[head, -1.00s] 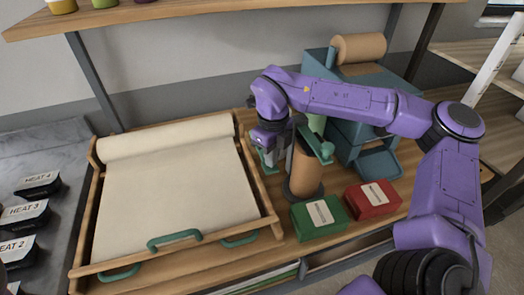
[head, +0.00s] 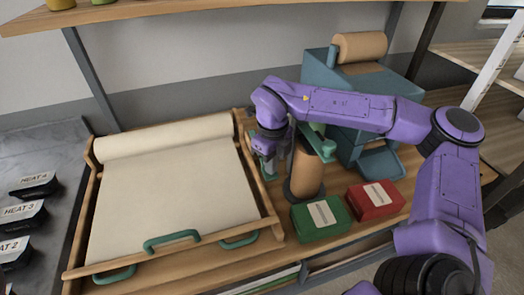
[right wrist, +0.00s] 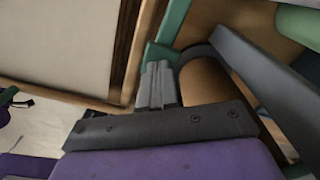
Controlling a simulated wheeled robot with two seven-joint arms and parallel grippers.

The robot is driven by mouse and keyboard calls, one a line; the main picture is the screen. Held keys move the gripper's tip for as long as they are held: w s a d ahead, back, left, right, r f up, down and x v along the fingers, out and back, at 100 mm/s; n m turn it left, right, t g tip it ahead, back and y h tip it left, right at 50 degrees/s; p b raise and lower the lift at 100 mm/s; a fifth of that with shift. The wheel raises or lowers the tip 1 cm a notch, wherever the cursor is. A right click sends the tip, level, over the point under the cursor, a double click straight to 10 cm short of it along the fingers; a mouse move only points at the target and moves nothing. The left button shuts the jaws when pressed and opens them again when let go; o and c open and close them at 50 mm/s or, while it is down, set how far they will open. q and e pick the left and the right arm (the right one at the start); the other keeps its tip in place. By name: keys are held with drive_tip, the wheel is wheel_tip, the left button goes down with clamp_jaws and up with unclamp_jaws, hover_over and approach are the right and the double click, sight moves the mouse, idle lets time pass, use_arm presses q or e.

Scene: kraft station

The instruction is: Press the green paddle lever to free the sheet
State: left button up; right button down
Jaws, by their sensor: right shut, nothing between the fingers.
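An upright brown paper roll (head: 306,172) stands in a dark holder right of the wooden tray. A green part (head: 322,146) shows at the roll's upper right, behind my arm. Another green piece (head: 270,174) is at my right gripper's tip. I cannot tell for sure which is the paddle lever. My right gripper (head: 266,164) points down between tray and roll, shut and empty. In the right wrist view its closed fingers (right wrist: 157,80) reach a green piece (right wrist: 156,53); contact is unclear.
The wooden tray (head: 269,211) holds a cream sheet (head: 170,190) and has green handles. A green box (head: 320,218) and a red box (head: 376,200) stand in front of the roll. A blue-grey machine (head: 393,85) with a paper roll stands behind.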

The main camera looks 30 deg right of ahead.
drive_tip(key=shift+f+b, duration=0.8)
drive_tip(key=shift+f, duration=0.65)
drive_tip(key=shift+r, duration=0.1)
wheel_tip(320, 180, up, 11)
drive_tip(key=p, duration=1)
